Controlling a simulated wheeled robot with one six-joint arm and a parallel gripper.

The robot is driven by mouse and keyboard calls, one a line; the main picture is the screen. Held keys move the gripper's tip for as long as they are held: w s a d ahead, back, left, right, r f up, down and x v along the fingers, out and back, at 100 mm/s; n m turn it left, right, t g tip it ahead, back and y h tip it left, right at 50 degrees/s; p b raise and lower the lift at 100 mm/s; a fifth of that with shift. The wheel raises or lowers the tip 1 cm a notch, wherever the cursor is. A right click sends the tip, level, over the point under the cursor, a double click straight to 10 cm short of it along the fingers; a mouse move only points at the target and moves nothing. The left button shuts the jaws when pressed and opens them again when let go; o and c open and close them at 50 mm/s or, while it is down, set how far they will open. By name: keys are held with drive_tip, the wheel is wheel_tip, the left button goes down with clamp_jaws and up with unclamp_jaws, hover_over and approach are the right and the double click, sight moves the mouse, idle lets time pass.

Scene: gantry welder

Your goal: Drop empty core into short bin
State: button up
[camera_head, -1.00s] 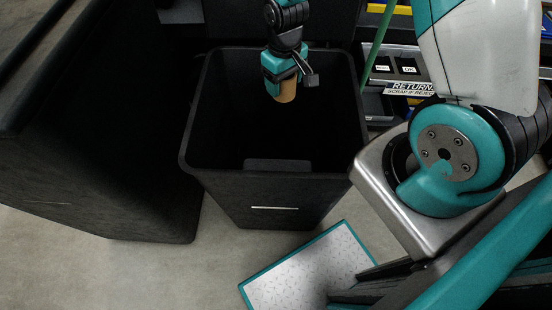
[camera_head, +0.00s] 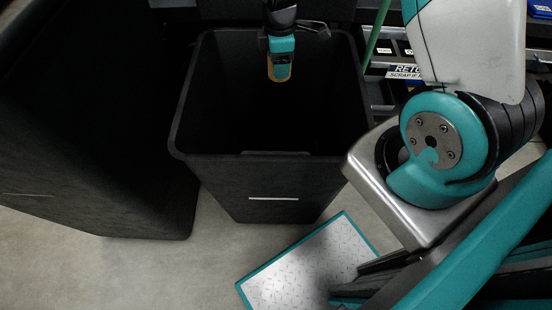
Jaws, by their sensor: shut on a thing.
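The short bin (camera_head: 270,172) is a black, open-topped bin standing on the floor in the upper middle of the head view. My gripper (camera_head: 279,72) is at the bin's far side and points down into its opening. It is shut on the empty core (camera_head: 279,73), a small tan-brown cylinder, of which only part shows below and between the fingers. The core appears within the bin's mouth; its exact height against the rim is hard to tell. The inside of the bin is dark and its floor cannot be made out.
A taller dark bin or cabinet (camera_head: 95,190) stands close on the left. A shelf with a "RETURN" label (camera_head: 405,72) and a green pole (camera_head: 377,35) are behind on the right. A patterned plate with a teal edge (camera_head: 305,268) lies on the floor in front.

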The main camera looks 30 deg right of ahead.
drive_tip(key=shift+f+b, duration=1.4)
drive_tip(key=shift+f, duration=0.55)
drive_tip(key=o, duration=1)
drive_tip(key=shift+c, duration=0.2)
drive_tip(key=shift+r, duration=0.1)
wheel_tip(320, 180, up, 17)
drive_tip(key=p, duration=0.1)
drive_tip(key=shift+r+p, duration=0.2)
drive_tip(key=shift+p, duration=0.2)
